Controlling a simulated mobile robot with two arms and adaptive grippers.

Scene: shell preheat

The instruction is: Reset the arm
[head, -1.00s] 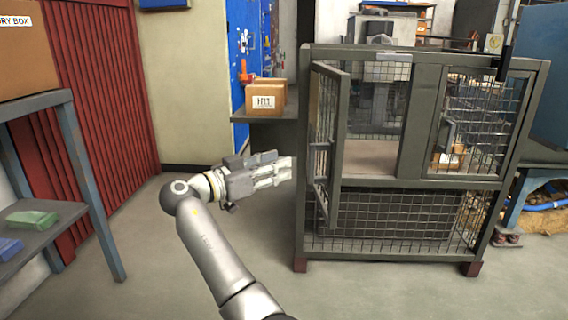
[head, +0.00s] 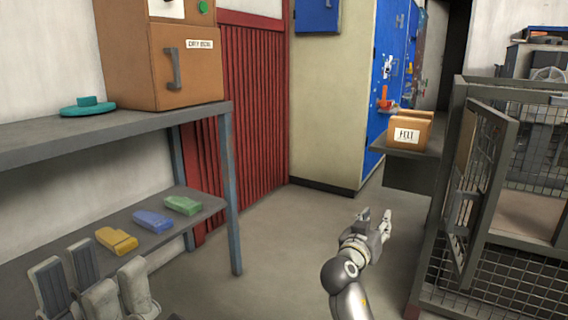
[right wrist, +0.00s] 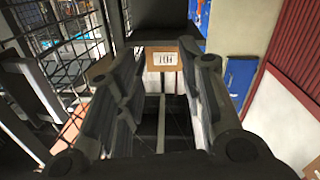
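My right gripper (head: 376,220) is at the end of my arm in the lower middle of the head view, over the floor just left of the cage. Its two fingers stand apart in the right wrist view (right wrist: 163,85), with nothing between them. My left gripper (head: 96,272) shows at the lower left corner of the head view, in front of the lower shelf. Its fingers point up and stand apart, with nothing seen between them. The rest of my left arm is out of view.
The grey shelf (head: 60,142) holds a brown box with a handle (head: 165,65) and a teal disc (head: 87,107). Yellow (head: 117,240), blue (head: 153,221) and green (head: 183,205) blocks lie below. A cage with an open mesh door (head: 478,200) stands right; a labelled carton (head: 406,135) sits behind.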

